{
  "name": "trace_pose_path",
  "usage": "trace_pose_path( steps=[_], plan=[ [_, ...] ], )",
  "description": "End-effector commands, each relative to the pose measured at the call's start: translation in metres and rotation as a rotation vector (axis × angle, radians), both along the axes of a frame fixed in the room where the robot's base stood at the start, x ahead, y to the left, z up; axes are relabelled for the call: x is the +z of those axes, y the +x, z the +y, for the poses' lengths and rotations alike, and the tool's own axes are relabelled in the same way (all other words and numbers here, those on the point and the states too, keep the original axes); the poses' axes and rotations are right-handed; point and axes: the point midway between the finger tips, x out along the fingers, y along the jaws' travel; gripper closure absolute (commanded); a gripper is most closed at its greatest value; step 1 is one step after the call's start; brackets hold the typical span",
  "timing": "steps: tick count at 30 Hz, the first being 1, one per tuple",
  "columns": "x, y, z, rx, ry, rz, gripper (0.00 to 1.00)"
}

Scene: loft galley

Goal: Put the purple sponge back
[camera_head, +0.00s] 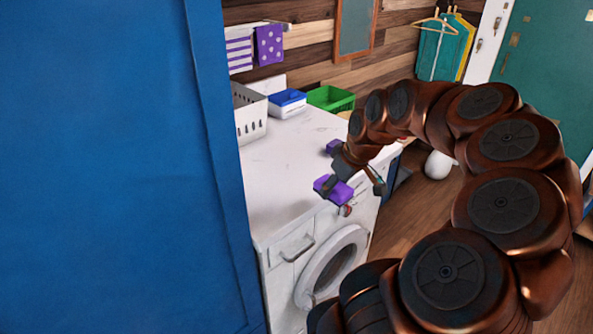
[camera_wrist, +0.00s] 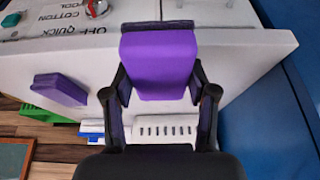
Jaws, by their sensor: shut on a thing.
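A purple sponge (camera_head: 340,191) is held in my gripper (camera_head: 354,184), over the front edge of the white counter (camera_head: 283,190) above the washing machine. In the wrist view, the sponge (camera_wrist: 159,65) sits between the two dark fingers of my gripper (camera_wrist: 159,95), with a darker strip along its far edge. A second purple block (camera_head: 332,146) rests on the counter behind the gripper; it also shows at the left in the wrist view (camera_wrist: 60,88). I cannot tell whether the held sponge touches the counter.
A white slotted basket (camera_head: 250,118), a blue-and-white tub (camera_head: 287,105) and a green bin (camera_head: 331,97) stand toward the back of the counter. A tall blue panel (camera_head: 110,170) borders the left. The washing machine's round door (camera_head: 331,266) is below. The counter's middle is clear.

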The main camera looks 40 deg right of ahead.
Motion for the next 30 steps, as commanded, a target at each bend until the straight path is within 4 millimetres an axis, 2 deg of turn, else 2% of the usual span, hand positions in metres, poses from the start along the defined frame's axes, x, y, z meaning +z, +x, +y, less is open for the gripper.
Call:
trace_pose_path(
  steps=[21, 25, 30],
  plan=[
    [-0.009, 0.114, -0.028, -0.004, -0.001, 0.002, 0.71],
    [-0.01, 0.13, -0.032, -0.004, -0.003, 0.0, 0.71],
    [-0.013, 0.141, -0.034, -0.004, -0.001, 0.002, 0.71]
  ],
)
